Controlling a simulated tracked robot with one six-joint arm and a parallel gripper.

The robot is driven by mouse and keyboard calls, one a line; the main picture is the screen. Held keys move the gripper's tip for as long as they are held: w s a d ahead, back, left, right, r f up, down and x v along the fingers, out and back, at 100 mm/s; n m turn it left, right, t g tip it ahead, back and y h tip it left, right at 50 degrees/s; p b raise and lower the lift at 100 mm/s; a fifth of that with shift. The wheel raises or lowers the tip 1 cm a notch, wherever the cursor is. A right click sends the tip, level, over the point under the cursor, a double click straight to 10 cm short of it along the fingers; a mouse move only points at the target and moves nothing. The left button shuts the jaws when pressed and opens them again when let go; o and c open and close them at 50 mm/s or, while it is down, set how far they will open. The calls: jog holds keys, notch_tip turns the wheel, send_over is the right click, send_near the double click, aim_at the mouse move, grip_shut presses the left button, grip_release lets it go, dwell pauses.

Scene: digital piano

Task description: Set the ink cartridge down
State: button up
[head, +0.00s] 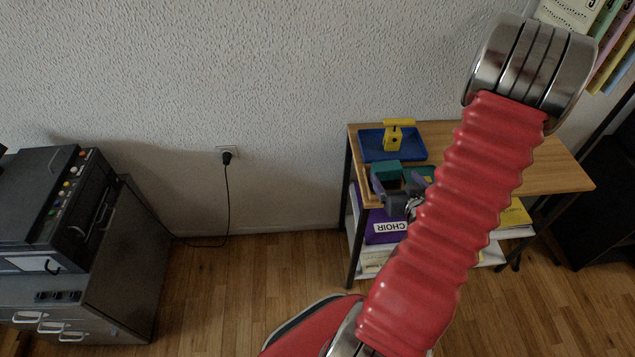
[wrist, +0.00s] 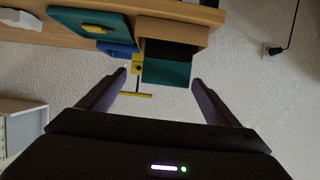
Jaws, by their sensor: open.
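A teal block (wrist: 166,73), which I take to be the ink cartridge, sits with a black part (wrist: 170,51) at a brown open box (wrist: 172,31) on the wooden table. The block also shows in the head view (head: 385,171). My gripper (wrist: 160,77) is open, with one purple finger to each side of the teal block and a gap visible at both sides. In the head view my gripper (head: 397,181) is at the table's front left, partly covering the box.
A blue tray (head: 372,150) with a yellow T-shaped thing (head: 394,141) lies behind, at the wooden table's (head: 550,165) back left. A flat teal thing (wrist: 91,23) lies beside the box. A purple CHOIR binder (head: 383,228) stands on the shelf below. The table's right part looks clear.

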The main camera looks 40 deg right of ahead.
jog(key=shift+w+a+r, duration=0.1)
jog(key=shift+w+r, duration=0.2)
jog(key=shift+w, duration=0.2)
jog(key=w+a+r+n+g+y, duration=0.1)
jog(key=w+a+r+n+g, duration=0.1)
jog(key=w+a+r, duration=0.35)
jog(key=w+a+r+n+g+y, duration=0.1)
jog(key=w+a+r+g, duration=0.15)
jog(key=a+r, duration=0.65)
jog(key=s+a+r+n+y, duration=0.1)
jog(key=s+a+r, duration=0.2)
jog(key=a, duration=0.5)
jog(key=s+a+r+n+g+y, duration=0.1)
jog(key=s+a+r+y, duration=0.1)
jog(key=s+a, duration=0.3)
jog(key=s+a+r+n+y, duration=0.1)
jog(key=s+a+r, duration=0.3)
jog(key=a, duration=0.7)
jog(key=shift+r+g, duration=0.3)
jog(key=shift+g, duration=0.05)
